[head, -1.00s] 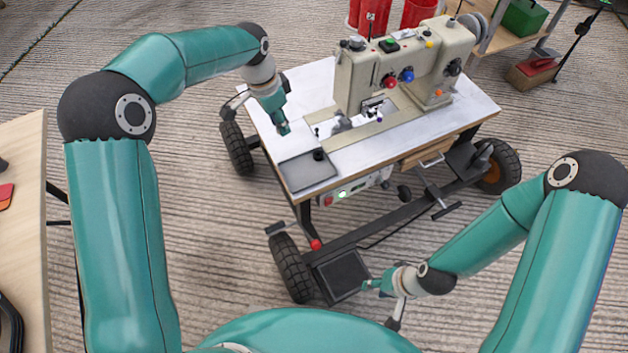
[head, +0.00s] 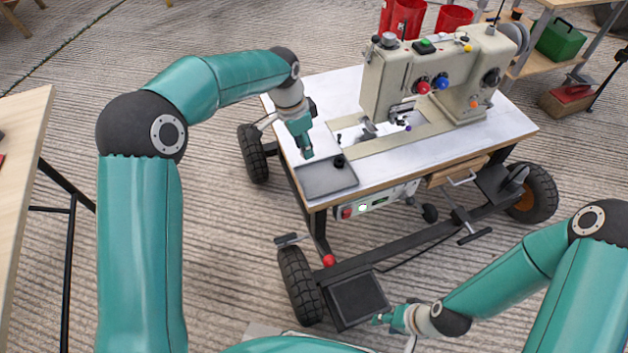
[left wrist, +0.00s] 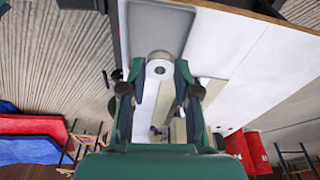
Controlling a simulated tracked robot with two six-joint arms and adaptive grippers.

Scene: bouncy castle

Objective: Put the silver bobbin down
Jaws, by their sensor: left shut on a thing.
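The silver bobbin (left wrist: 159,68) is between the fingertips of my left gripper (left wrist: 159,84) in the left wrist view, with its round face and centre hole showing. In the head view my left gripper (head: 306,153) points down at the back left edge of a grey tray (head: 325,184) on the sewing table; the bobbin cannot be made out there. The tray also shows beyond the bobbin in the left wrist view (left wrist: 160,22). I cannot tell whether the bobbin touches it. My right gripper (head: 382,320) is low, in front of the table; its fingers are too small to judge.
A small black piece (head: 339,160) stands at the tray's right back corner. The cream sewing machine (head: 410,80) stands on the white tabletop (head: 345,90), right of my left gripper. Red bins (head: 405,18) are behind. A wooden table (head: 22,150) is at the far left.

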